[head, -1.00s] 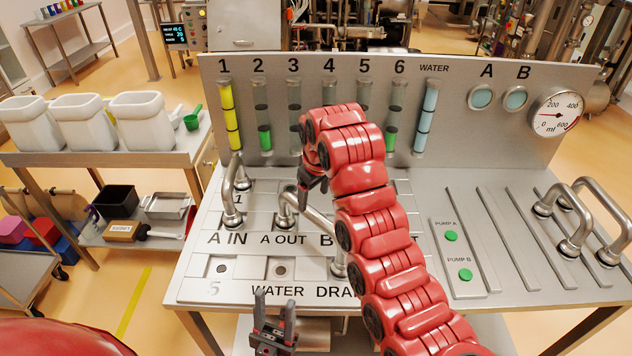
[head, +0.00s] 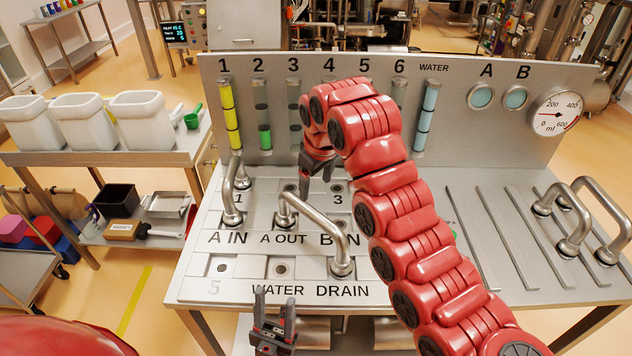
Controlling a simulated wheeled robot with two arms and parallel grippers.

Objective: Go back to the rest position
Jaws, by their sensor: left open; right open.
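My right arm comes in from the lower right and arches over the steel panel. Its gripper (head: 317,188) is open and points down above the port plate, near port 3, holding nothing. My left gripper (head: 272,325) is open and empty in front of the panel's front edge, below the WATER DRAIN label. One bent steel pipe (head: 237,192) stands at the A IN side. Another bent pipe (head: 318,225) runs from near A OUT down to a port above DRAIN. My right arm hides part of the panel, including most of the pump buttons.
The panel table (head: 240,288) carries sight tubes at the back, a gauge (head: 557,112) and two loose-standing pipe handles (head: 575,220) at the right. A side table (head: 100,158) with white bins (head: 80,122) and a green scoop (head: 193,118) stands at the left.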

